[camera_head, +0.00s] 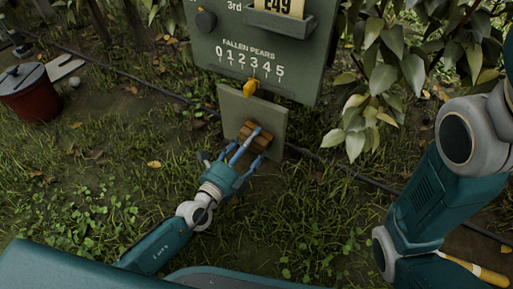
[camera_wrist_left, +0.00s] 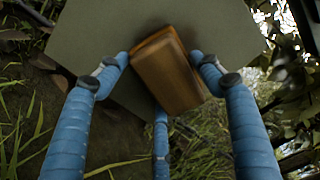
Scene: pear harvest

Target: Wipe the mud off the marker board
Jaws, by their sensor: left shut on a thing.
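The small square grey-green board (camera_head: 233,104), which looks like the marker board, stands below a larger sign. My left gripper (camera_head: 250,143) is in front of it, shut on a brown block (camera_head: 247,130). The block lies at or close against the board's face; I cannot tell whether it touches. In the left wrist view the block (camera_wrist_left: 172,75) sits between the blue fingers of my left gripper (camera_wrist_left: 165,75), before the plain board (camera_wrist_left: 215,30). No mud shows clearly on the visible part of the board; the block and fingers hide some of it. My right gripper is not in view.
The larger sign (camera_head: 205,50) reads "FALLEN PEARS" with a 0 to 5 scale and a yellow pointer (camera_head: 251,87). Leafy branches (camera_head: 385,80) hang at the right. A red pot (camera_head: 28,92) stands far left. A dark cable (camera_head: 140,82) crosses the grass. My right arm fills the right side.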

